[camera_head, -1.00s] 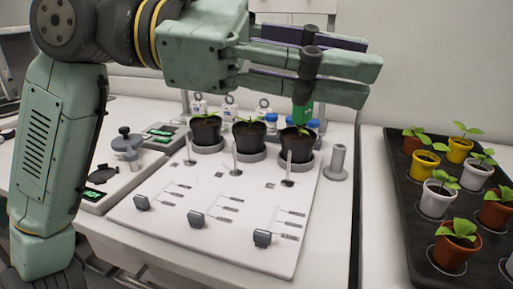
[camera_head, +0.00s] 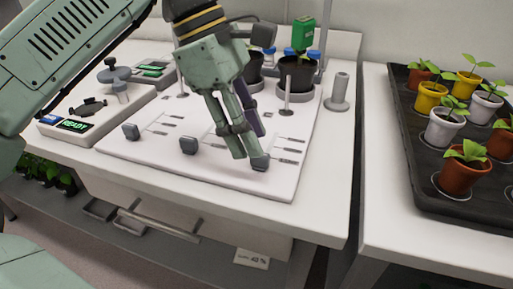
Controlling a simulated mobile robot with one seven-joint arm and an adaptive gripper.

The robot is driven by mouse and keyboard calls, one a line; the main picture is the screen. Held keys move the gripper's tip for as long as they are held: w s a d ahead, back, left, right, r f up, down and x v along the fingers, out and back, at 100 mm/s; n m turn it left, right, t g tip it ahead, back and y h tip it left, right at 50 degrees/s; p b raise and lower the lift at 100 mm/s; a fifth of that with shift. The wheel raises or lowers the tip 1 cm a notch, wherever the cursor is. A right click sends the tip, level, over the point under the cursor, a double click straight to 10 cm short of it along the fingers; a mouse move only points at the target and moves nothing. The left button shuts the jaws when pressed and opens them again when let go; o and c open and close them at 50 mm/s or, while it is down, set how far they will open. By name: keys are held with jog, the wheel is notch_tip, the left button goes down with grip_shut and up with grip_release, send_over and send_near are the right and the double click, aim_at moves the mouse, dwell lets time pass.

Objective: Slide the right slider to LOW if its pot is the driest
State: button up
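The right slider's grey knob (camera_head: 259,163) is at the near end of its track on the white panel (camera_head: 215,178). My gripper (camera_head: 250,150) points down at this knob, its fingertips against or just behind it. The fingers look close together; I cannot tell whether they grip the knob. The middle knob (camera_head: 189,146) and left knob (camera_head: 130,132) also sit at the near ends of their tracks. The right pot (camera_head: 297,72) is black, with a green meter (camera_head: 305,35) standing over it. The middle pot (camera_head: 255,77) is partly hidden by my gripper; the left pot is hidden.
A device with a lit READY display (camera_head: 76,125) stands left of the panel. A grey post holder (camera_head: 338,92) stands at the panel's right. A black tray (camera_head: 420,175) of potted seedlings fills the right bench. The bench's front strip is clear.

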aim_at(260, 161)
jog(key=shift+x, duration=1.65)
jog(key=shift+r, duration=0.1)
grip_shut()
